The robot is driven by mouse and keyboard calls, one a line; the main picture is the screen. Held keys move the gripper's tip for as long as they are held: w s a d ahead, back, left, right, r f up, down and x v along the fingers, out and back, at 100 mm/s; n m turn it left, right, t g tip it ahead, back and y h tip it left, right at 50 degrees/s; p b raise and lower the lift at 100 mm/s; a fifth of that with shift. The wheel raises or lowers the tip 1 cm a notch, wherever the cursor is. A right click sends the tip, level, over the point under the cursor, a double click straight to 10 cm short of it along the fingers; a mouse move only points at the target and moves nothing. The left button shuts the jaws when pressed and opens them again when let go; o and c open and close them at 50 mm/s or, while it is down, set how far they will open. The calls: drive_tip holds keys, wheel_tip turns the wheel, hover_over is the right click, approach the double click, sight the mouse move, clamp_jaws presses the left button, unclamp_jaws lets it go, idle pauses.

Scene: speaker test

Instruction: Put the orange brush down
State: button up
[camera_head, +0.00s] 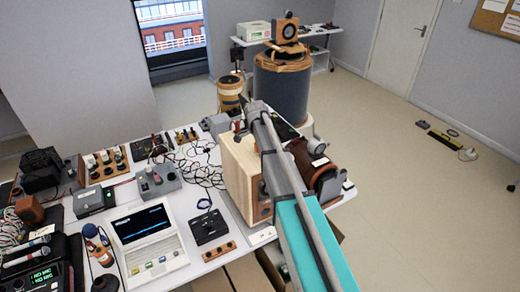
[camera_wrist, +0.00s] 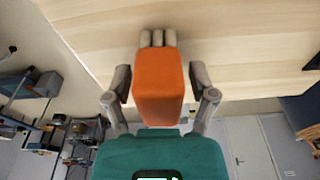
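The orange brush (camera_wrist: 160,88) is in the middle of the wrist view, an orange block with short grey-beige stubs at its far end. My gripper (camera_wrist: 160,82) has a finger on each side of it and appears shut on it. A pale wooden surface (camera_wrist: 235,45) fills the view beyond the brush; I cannot tell whether the brush touches it. In the head view my gripper (camera_head: 243,126) is at the far end of my arm, near the top of a wooden speaker box (camera_head: 238,175). I cannot make out the brush there.
The white table (camera_head: 205,262) is crowded left of the box with a laptop-like device (camera_head: 150,235), a black control box (camera_head: 208,227), grey boxes and tangled cables. A brown rounded object (camera_head: 322,180) lies right of my arm. A dark drum (camera_head: 281,92) stands behind. Floor at right is mostly clear.

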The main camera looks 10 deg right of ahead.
idle(0.5)
drive_tip(key=r+p, duration=0.3)
drive_tip(key=a+r+p, duration=0.1)
drive_tip(key=r+p, duration=0.1)
drive_tip(key=shift+s+r+p, duration=0.35)
wheel_tip(320, 180, up, 8)
drive_tip(key=a+p, duration=0.1)
drive_tip(key=p, duration=0.6)
drive_tip(key=shift+s+p, duration=0.15)
drive_tip(key=shift+p, duration=0.25)
drive_tip(key=shift+f, duration=0.1)
drive_tip(key=s+d+n+y, duration=0.1)
drive_tip(key=s+n, duration=1.4)
drive_tip(key=s, duration=1.3)
drive_tip(key=shift+y, duration=0.4)
